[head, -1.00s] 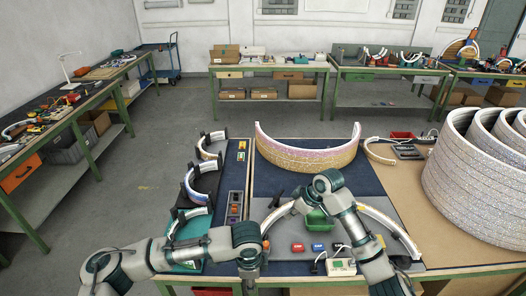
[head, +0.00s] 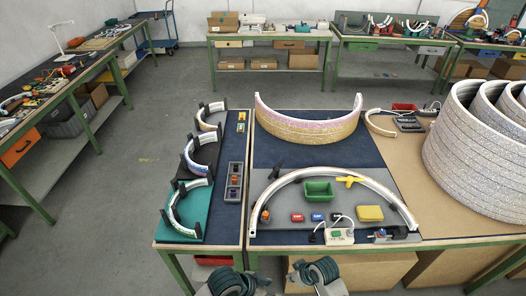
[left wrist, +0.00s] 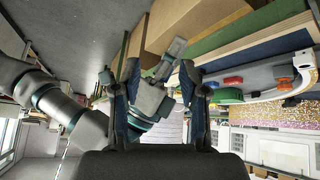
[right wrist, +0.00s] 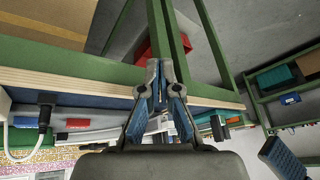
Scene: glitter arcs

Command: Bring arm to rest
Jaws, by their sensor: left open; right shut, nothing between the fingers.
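My left gripper (left wrist: 160,75) is open in the left wrist view, its two blue-padded fingers wide apart with nothing held. Links of my own arms show behind and beside it. My right gripper (right wrist: 160,68) is shut and empty in the right wrist view, its fingertips together before the green table frame and the table's front edge. In the head view only rounded teal-and-grey parts of my arms show at the bottom edge, in front of the workbench (head: 440,258). The fingers cannot be made out there.
A white arc (head: 335,174) lies on the grey mat around a green bin (head: 319,190), with small coloured blocks and a yellow block (head: 369,213). A glittery arc (head: 307,128) stands behind. Large glitter rings (head: 465,150) stand right. Arc holders (head: 187,215) are at left.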

